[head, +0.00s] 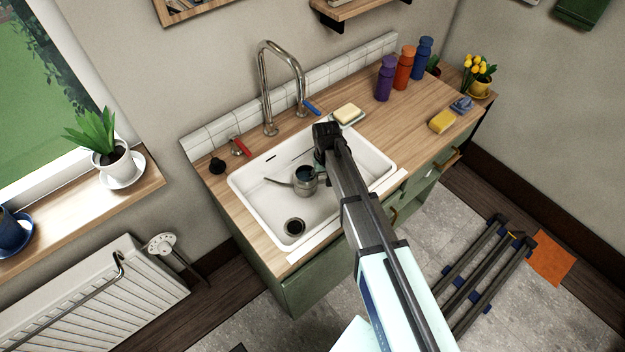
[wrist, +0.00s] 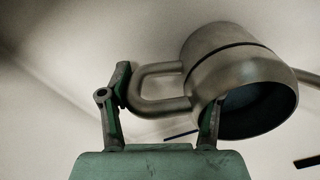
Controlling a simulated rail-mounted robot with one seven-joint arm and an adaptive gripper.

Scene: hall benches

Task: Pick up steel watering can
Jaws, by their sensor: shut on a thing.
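The steel watering can (head: 306,181) is in the white sink basin in the head view, its thin spout pointing left. In the wrist view the steel watering can (wrist: 225,75) fills the upper right, its dark open mouth facing the lower right and its looped handle to the left. My gripper (wrist: 160,112) has one finger at the outer side of the handle and the other by the can's body, shut on the handle. In the head view my arm's end (head: 325,140) is over the sink's right side and the fingers are hidden.
The white sink (head: 250,188) has walls close around the can and a dark drain (head: 294,227) at its front. A tall faucet (head: 270,90) rises behind. A soap dish with soap (head: 347,113) and several bottles (head: 385,80) stand on the wooden counter.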

